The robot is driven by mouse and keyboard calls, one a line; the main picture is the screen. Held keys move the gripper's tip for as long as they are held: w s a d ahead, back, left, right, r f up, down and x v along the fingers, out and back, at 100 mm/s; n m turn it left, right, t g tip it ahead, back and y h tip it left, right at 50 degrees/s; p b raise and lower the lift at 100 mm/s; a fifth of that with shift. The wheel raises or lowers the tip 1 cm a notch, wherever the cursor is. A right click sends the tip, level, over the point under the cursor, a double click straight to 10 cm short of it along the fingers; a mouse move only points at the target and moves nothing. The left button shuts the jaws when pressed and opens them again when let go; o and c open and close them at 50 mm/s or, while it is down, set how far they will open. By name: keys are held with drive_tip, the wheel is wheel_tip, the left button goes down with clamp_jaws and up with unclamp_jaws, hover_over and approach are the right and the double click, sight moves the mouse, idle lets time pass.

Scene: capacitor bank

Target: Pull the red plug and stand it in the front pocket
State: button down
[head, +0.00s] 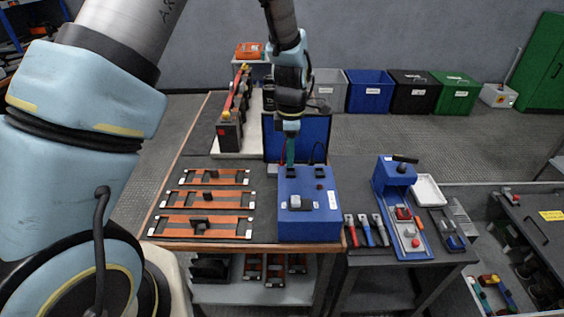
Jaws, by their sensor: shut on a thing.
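My gripper (290,160) points down over the back left of the blue tester box (308,228) in the head view. Its teal fingers are shut at the top of the box, where a thin red lead (283,154) shows beside them. The red plug itself is mostly hidden by the fingers, and I cannot tell whether it is still seated. A black lead with its plug (318,160) stands to the right of the fingers. A small dark reddish spot (319,187) lies in front of it. I cannot make out the front pocket clearly.
The blue lid (311,135) stands up behind the box. Orange bars (205,201) lie to the left, and the capacitor bank (230,130) stands behind them. A side bench to the right holds a blue fixture (395,175) and several coloured-handled tools (366,230).

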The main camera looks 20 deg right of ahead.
drive_tip(key=shift+s+a, duration=0.15)
drive_tip(key=shift+s, duration=0.35)
drive_tip(key=shift+f, duration=0.1)
drive_tip(key=shift+f+b, duration=0.35)
drive_tip(key=shift+f, duration=0.35)
drive_tip(key=shift+f, duration=0.45)
